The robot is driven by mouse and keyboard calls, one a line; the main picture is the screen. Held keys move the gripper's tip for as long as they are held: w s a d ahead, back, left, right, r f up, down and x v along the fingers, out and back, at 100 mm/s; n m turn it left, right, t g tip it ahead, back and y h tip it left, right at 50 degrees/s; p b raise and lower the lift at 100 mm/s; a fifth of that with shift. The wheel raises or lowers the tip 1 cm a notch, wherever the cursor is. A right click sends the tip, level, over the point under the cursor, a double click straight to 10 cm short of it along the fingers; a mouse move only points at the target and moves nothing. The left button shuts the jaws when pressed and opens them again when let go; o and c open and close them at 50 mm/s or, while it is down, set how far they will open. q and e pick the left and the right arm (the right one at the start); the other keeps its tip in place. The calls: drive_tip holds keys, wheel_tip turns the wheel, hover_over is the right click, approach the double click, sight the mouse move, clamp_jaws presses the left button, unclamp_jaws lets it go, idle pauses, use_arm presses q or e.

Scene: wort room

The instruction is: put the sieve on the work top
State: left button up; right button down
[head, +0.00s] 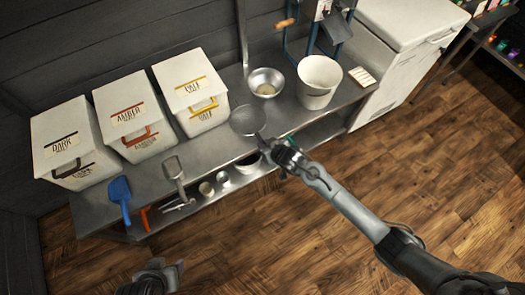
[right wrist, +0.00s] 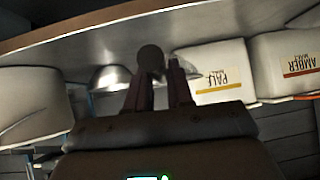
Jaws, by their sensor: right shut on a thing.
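The sieve (head: 247,120) is a round grey mesh pan with a handle toward the front. In the head view it lies over the front part of the metal work top (head: 222,146), below the steel bowl; I cannot tell whether it touches the surface. My right gripper (head: 268,147) is shut on its handle at the front edge. In the right wrist view the fingers (right wrist: 158,92) close around a dark round part between their tips; the sieve's pan is not clear there. My left gripper (head: 166,267) is low at the bottom left, empty, its fingers apart, away from the work top.
Behind the sieve stand a steel bowl (head: 266,82) and a white bucket (head: 319,80). White malt bins (head: 190,90) line the back left. A blue scoop (head: 120,196) and a metal scoop (head: 174,172) are at the front left. A lower shelf holds small containers.

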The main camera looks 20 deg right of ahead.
drive_tip(key=shift+w+a+f, duration=0.25)
drive_tip(key=shift+w+a, duration=0.1)
wheel_tip(320, 180, down, 4)
drive_tip(key=shift+b, duration=0.7)
drive_tip(key=c, duration=1)
unclamp_jaws()
drive_tip(key=shift+f, duration=0.15)
